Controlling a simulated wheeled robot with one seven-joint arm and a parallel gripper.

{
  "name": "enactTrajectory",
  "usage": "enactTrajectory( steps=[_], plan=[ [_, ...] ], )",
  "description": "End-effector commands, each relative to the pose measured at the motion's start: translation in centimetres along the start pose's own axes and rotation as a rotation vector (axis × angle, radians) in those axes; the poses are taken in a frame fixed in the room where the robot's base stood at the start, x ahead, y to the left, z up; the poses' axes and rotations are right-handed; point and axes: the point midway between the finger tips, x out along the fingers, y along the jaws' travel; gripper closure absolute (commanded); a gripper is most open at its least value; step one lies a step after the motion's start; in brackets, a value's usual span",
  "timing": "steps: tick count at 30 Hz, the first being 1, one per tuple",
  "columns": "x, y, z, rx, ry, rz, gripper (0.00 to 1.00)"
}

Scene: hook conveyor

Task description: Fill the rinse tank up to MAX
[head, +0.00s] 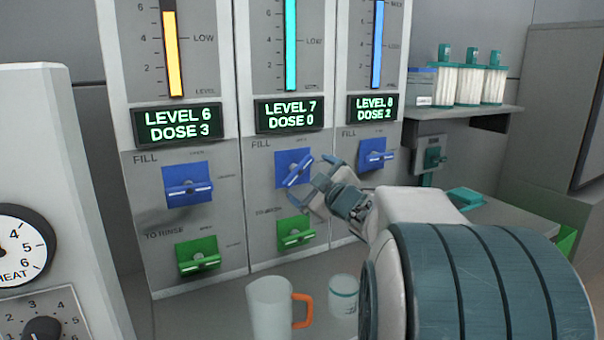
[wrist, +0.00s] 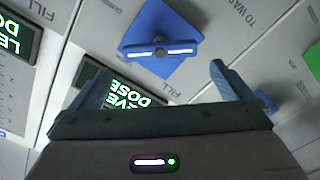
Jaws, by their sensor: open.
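Three tank panels stand side by side, each with a level gauge, a display and a blue fill lever; I cannot read which one is the rinse tank. The left display (head: 178,123) reads level 6, dose 3. The middle display (head: 289,113) reads level 7, dose 0. The right display (head: 373,106) reads level 8, dose 2. The left fill lever (head: 188,186) and right fill lever (head: 376,153) have near-level bars; the middle fill lever (head: 293,170) has a slanted bar. My gripper (head: 318,180) is open beside the middle lever. In the wrist view a blue lever (wrist: 160,47) lies beyond its open fingers (wrist: 160,78).
Green levers sit below, on the left panel (head: 198,255) and middle panel (head: 295,232). A mug with an orange handle (head: 270,308) and a jar (head: 343,296) stand on the counter. A shelf (head: 465,112) with white cartridges is at right.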

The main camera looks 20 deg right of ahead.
Motion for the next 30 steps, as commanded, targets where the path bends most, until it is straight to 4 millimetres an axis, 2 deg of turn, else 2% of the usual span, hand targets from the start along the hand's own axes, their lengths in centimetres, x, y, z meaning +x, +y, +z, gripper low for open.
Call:
enactTrajectory(
  steps=[1, 6, 12, 30],
  plan=[
    [-1.2, 0.1, -0.1, 0.0, 0.001, 0.002, 0.0],
    [-4.2, 0.0, -0.1, 0.001, 0.0, 0.001, 0.0],
    [-6.0, 0.0, 0.0, 0.0, 0.0, 0.0, 0.0],
    [-6.3, 0.0, 0.0, 0.0, 0.0, -0.001, 0.0]
  ],
)
